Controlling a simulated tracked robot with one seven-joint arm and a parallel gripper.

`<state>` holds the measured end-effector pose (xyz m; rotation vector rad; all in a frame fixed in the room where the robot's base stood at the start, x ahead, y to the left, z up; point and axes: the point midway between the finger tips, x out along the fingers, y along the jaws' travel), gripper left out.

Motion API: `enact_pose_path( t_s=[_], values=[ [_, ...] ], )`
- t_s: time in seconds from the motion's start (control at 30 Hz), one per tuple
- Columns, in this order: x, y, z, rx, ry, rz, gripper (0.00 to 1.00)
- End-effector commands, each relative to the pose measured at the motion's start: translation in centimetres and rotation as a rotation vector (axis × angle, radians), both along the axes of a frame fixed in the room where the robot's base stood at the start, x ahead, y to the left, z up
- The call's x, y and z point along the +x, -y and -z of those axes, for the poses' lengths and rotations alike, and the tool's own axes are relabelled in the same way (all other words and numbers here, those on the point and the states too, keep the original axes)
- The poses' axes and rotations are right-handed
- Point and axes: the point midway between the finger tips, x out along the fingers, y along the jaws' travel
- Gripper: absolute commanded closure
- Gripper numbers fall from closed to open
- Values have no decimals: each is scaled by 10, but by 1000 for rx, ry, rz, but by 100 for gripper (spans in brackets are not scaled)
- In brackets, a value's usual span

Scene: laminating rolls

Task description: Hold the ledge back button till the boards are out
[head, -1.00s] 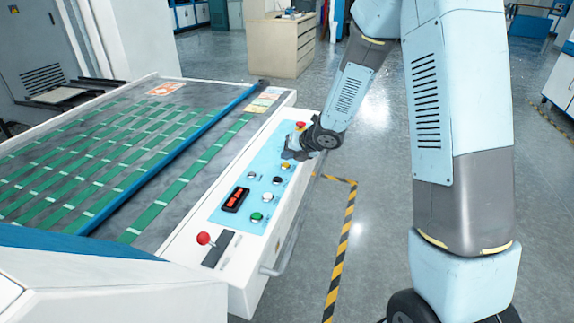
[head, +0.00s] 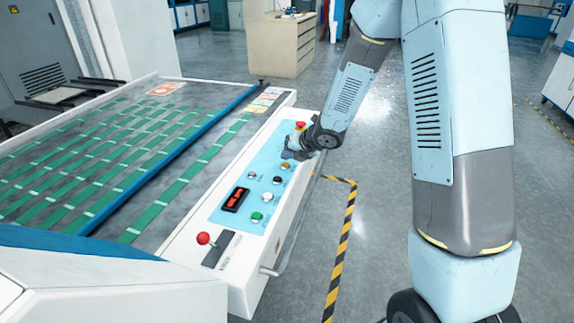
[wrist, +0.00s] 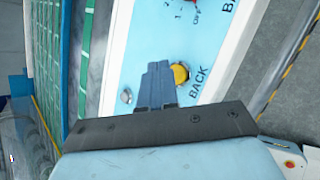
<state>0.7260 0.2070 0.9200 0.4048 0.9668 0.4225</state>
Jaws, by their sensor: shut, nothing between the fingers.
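The yellow button (wrist: 180,74) with the printed word BACK beside it shows in the wrist view, on the pale blue control panel (head: 228,204). My gripper (wrist: 158,70) is shut and empty, its fingertips at the button's left edge and partly in front of it. I cannot tell whether they touch or press it. In the head view my gripper (head: 288,153) is low over the far part of the panel and covers some controls. Rows of green strips (head: 110,150) with pale marks lie on the grey machine bed; I cannot tell whether these are the boards.
A rail (head: 290,243) runs along the machine's side.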

Motion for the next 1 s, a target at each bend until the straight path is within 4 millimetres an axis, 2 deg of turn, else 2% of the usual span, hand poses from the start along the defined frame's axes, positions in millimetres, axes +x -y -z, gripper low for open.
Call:
enact_pose_path(
  t_s=[1.0],
  values=[
    [1, 0, 8, 0, 0, 0, 100]
  ],
)
